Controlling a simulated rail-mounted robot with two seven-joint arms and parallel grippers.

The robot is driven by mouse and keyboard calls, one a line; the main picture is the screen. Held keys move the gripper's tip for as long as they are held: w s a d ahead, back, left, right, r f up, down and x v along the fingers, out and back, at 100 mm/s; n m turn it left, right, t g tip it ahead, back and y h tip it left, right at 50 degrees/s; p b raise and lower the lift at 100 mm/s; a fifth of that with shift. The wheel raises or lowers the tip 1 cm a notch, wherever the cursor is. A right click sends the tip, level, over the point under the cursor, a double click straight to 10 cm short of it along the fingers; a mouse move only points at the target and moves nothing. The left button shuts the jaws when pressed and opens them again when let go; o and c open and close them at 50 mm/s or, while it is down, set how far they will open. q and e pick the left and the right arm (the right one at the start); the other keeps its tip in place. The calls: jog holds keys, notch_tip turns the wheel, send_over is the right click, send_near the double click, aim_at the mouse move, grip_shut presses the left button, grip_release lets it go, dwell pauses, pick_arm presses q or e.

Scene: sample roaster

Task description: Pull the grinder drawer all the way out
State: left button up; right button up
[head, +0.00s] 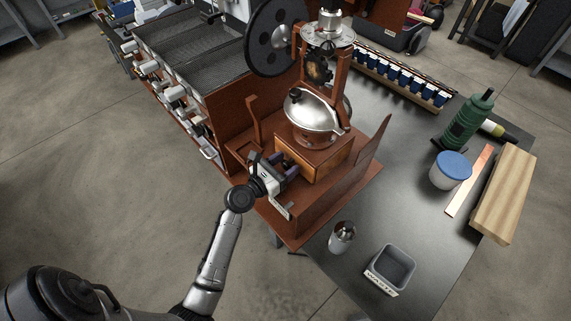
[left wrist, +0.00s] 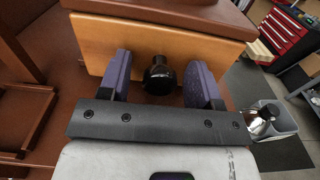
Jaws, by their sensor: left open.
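The grinder (head: 318,115) stands on a reddish-brown base, with a silver dome and a large black wheel. Its drawer (head: 318,163) has a light wooden front, which also shows in the left wrist view (left wrist: 203,48). The drawer front looks flush with the body; I cannot tell any gap. A round black knob (left wrist: 159,76) sticks out of the front. My left gripper (head: 284,166) is at the drawer front, open, its purple fingers on either side of the knob (left wrist: 165,82) and apart from it. My right gripper is not in view.
The brown base has a raised side panel (head: 362,165) on the right. A steel cup (head: 342,236) and a grey waste bin (head: 391,268) stand on the dark table (head: 400,207). A blue-lidded tub (head: 452,170) and a wooden block (head: 505,195) are farther right.

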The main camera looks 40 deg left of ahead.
pick_arm(q)
jog(key=shift+c, duration=0.3)
grip_shut()
dwell(0.4)
